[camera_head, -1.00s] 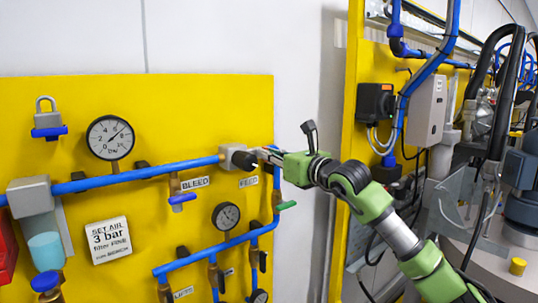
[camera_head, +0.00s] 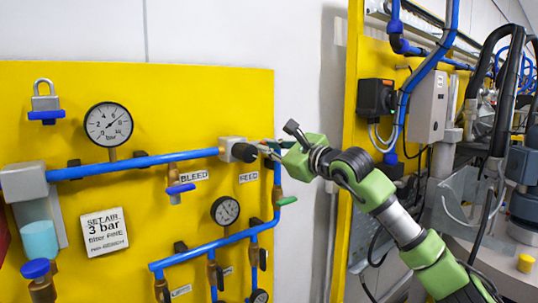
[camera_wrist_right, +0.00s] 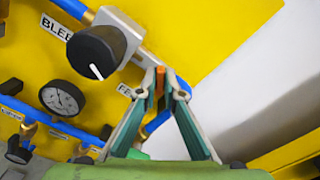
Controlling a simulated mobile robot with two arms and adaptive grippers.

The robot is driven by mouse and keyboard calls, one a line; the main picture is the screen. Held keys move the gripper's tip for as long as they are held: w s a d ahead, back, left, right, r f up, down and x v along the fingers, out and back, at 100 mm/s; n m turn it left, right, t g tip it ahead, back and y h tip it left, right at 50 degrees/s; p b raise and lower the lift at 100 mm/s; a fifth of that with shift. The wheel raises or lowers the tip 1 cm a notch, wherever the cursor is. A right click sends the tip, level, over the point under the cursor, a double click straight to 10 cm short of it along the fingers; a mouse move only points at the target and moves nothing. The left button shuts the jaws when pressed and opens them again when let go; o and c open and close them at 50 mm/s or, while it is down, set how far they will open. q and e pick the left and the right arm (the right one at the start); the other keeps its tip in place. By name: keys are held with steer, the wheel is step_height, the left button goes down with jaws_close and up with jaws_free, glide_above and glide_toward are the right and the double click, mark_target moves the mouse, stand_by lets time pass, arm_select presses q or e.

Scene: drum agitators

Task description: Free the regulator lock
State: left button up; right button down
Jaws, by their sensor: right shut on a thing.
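The regulator is a grey block (camera_head: 229,146) with a black knob (camera_head: 244,152), at the right end of the upper blue pipe. In the right wrist view the knob (camera_wrist_right: 97,52) has a white mark, and a grey arm runs from the block toward my fingertips. My right gripper (camera_head: 268,147) is beside the knob on its right. In the wrist view its fingertips (camera_wrist_right: 160,82) are closed on a small orange tab (camera_wrist_right: 160,84), probably the regulator lock. The tab is mostly hidden between the fingers. My left gripper is out of view.
The yellow panel (camera_head: 190,95) carries a large gauge (camera_head: 108,124), a smaller gauge (camera_head: 225,210), blue pipes and several valves. A white wall gap lies right of the panel, then machinery.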

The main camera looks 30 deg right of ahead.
steer(key=n+b, duration=0.2)
steer(key=n, duration=0.9)
steer(key=shift+f, duration=0.2)
steer(key=shift+a, duration=0.1)
stand_by(0.3)
steer(key=c, duration=2.2)
jaws_free()
steer(key=shift+o, duration=0.2)
steer(key=s, duration=1.2)
steer(key=shift+d, duration=0.45)
